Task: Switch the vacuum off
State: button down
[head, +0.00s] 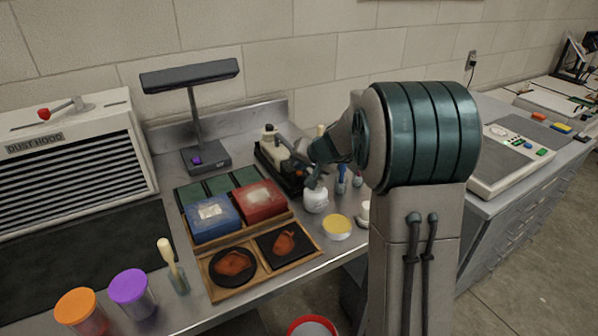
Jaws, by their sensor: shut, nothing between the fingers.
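No part in view is labelled as a vacuum. A grey and white unit (511,160) on the right has a panel with several coloured buttons (523,143), some green and some red. Their labels are too small to read. A box marked DUST HOOD (75,150) stands at the left, with a red-knobbed lever (62,109) on top. My gripper (313,181) is shut and empty, just above a white bottle (316,200) near the middle of the bench. It is small and partly merged with dark things behind it. My arm hides part of the bench to its right.
A wooden tray (292,265) holds a blue box (212,217), a red box (262,201) and terracotta pieces. A lamp (190,75) stands behind. Orange-lidded (80,305) and purple-lidded (130,287) jars stand front left. A red-rimmed bin (313,326) is below. Floor is clear at right.

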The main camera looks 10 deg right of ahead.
jog(key=shift+r, duration=0.25)
notch_tip(320, 180, up, 6)
jog(key=p, duration=0.3)
jog(key=shift+p, duration=0.4)
jog(key=s+n+g+h, duration=0.3)
jog(key=s+n+g, duration=0.1)
jog(key=s, duration=3)
jog(key=shift+s+a+f+g+h, duration=0.3)
jog(key=shift+s+a+f+g, duration=0.15)
jog(key=shift+g, duration=0.25)
